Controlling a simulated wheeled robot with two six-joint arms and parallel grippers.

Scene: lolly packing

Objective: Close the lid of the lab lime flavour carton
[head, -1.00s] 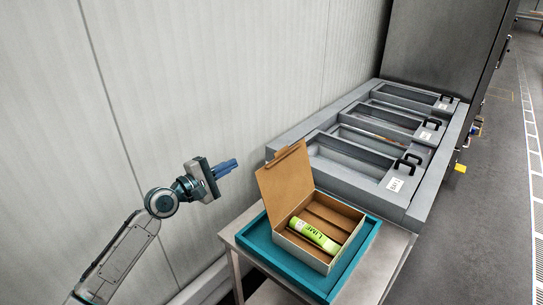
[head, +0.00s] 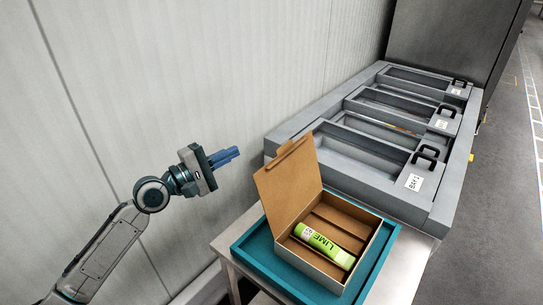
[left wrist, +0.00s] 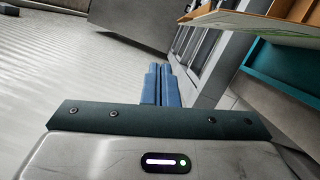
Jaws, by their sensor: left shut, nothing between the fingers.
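The lime flavour carton (head: 318,272) is an open brown cardboard box on a teal tray (head: 250,252). Its lid (head: 287,184) stands up on the left side, leaning back. A green lolly tube marked LIME (head: 325,245) lies in one compartment; the other compartments I can see look empty. My left gripper (head: 226,156) is shut and empty, in the air to the left of the lid and apart from it. In the left wrist view its blue fingers (left wrist: 161,86) are together, and the lid's edge (left wrist: 245,22) shows at upper right. My right gripper is not in view.
The tray sits on a small metal table (head: 226,241). Behind it is a grey freezer unit (head: 361,147) with several glazed bays and black handles. A pale panelled wall (head: 140,80) runs along the left. Open floor (head: 500,200) lies to the right.

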